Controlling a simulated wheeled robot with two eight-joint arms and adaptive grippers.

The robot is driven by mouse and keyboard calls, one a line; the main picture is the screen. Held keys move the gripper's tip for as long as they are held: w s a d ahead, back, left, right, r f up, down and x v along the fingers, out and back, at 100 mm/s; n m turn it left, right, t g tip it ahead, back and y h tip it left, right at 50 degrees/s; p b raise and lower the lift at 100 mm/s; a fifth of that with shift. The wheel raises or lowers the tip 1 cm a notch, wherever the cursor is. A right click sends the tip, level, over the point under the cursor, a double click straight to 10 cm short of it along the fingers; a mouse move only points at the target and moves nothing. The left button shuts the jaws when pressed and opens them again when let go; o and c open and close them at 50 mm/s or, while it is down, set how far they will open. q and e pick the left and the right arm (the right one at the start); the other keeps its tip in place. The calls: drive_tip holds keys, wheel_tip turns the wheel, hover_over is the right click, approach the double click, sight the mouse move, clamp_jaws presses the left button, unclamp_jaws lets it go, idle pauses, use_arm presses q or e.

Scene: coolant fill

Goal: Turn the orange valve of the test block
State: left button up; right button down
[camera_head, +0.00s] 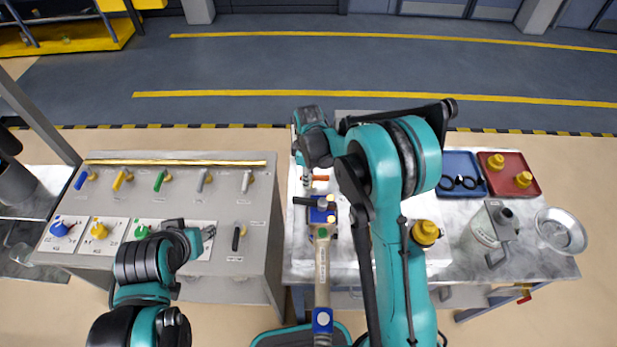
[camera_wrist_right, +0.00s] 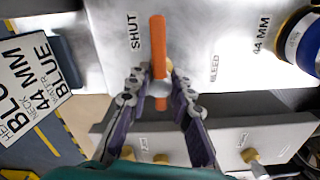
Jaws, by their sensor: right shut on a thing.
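The orange valve (camera_wrist_right: 158,45) is a bar-shaped handle on the pale plate of the test block (camera_wrist_right: 200,60), between the printed words SHUT and BLEED. Part of it also shows in the head view (camera_head: 321,178). My right gripper (camera_wrist_right: 160,88) has its two fingers on either side of the near part of the handle and is shut on it; the exact contact is partly hidden. In the head view the right gripper (camera_head: 306,182) is at the left edge of the bench. My left gripper (camera_head: 208,234) is over the grey panel, away from the valve; its fingers are too small to read.
A grey panel (camera_head: 225,185) with several coloured levers stands on the left. A blue-collared fitting (camera_head: 322,215) is close to the valve. On the right are a blue tray (camera_head: 447,160), a red tray (camera_head: 508,160), a metal jug (camera_head: 483,230) and a bowl (camera_head: 562,230).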

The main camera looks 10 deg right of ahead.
drive_tip(key=shift+m, duration=0.3)
drive_tip(key=m+b, duration=0.1)
drive_tip(key=m, duration=0.2)
drive_tip(key=m+b, duration=0.1)
drive_tip(key=m, duration=0.3)
drive_tip(key=shift+d, duration=0.1)
drive_tip(key=m+b, duration=0.1)
drive_tip(key=m, duration=0.4)
drive_tip(key=shift+m, duration=2.3)
drive_tip(key=c, duration=1.3)
unclamp_jaws()
drive_tip(key=shift+c, duration=0.2)
